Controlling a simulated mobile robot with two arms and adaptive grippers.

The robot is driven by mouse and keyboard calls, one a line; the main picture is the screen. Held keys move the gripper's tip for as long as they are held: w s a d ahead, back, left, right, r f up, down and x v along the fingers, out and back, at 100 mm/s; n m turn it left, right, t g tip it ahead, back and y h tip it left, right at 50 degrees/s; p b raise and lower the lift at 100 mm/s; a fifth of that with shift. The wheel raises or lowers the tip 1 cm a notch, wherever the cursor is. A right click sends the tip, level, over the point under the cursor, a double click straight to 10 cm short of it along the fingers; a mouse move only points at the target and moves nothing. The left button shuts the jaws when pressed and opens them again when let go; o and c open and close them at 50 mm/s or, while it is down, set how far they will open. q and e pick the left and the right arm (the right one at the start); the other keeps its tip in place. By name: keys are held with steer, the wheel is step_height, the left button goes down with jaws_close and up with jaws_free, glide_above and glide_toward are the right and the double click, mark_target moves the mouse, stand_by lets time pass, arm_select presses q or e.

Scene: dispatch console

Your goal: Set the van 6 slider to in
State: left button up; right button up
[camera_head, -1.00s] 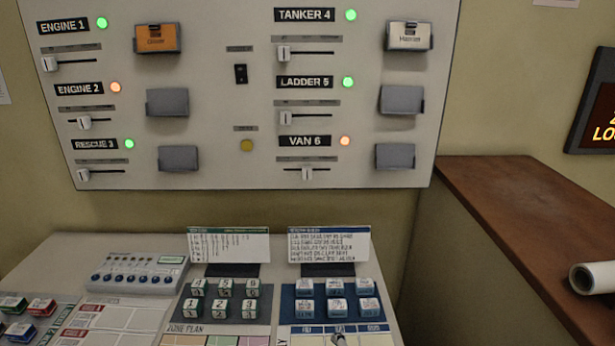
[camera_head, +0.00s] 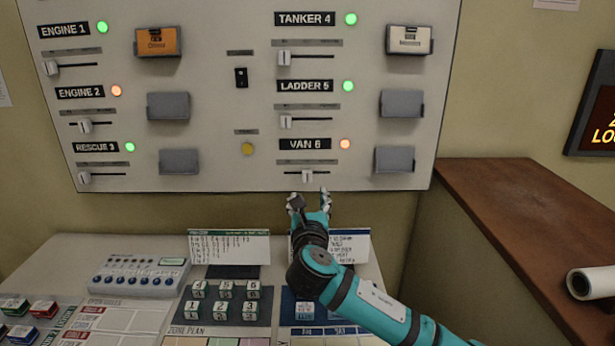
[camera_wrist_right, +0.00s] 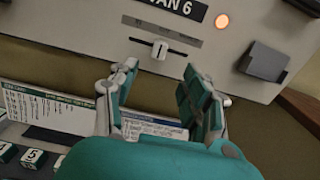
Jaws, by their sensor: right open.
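The van 6 slider (camera_head: 307,176) is a small white knob on a dark horizontal track, near the middle of the track, under the VAN 6 label (camera_head: 305,144). An orange lamp (camera_head: 345,144) glows to the label's right. The knob also shows in the right wrist view (camera_wrist_right: 159,50), ahead of the fingers. My right gripper (camera_head: 309,196) is open and empty, just below the slider in the head view. In the wrist view its fingertips (camera_wrist_right: 160,72) are apart, with the knob beyond the gap and not touched. My left gripper is not in view.
Other sliders sit above and to the left, such as LADDER 5 (camera_head: 286,122). A grey holder (camera_head: 395,160) juts out right of the van 6 lamp. Below, the desk holds standing cards (camera_head: 229,246) and several numbered blocks (camera_head: 221,310). A brown ledge (camera_head: 530,220) is at right.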

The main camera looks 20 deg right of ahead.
mark_target(307, 177)
steer(key=p+x, duration=0.1)
steer(key=x, duration=0.9)
steer(key=shift+w, duration=0.3)
steer(key=shift+c, duration=0.4)
steer(key=shift+f, duration=0.1)
jaws_close()
steer(key=shift+p, duration=0.3)
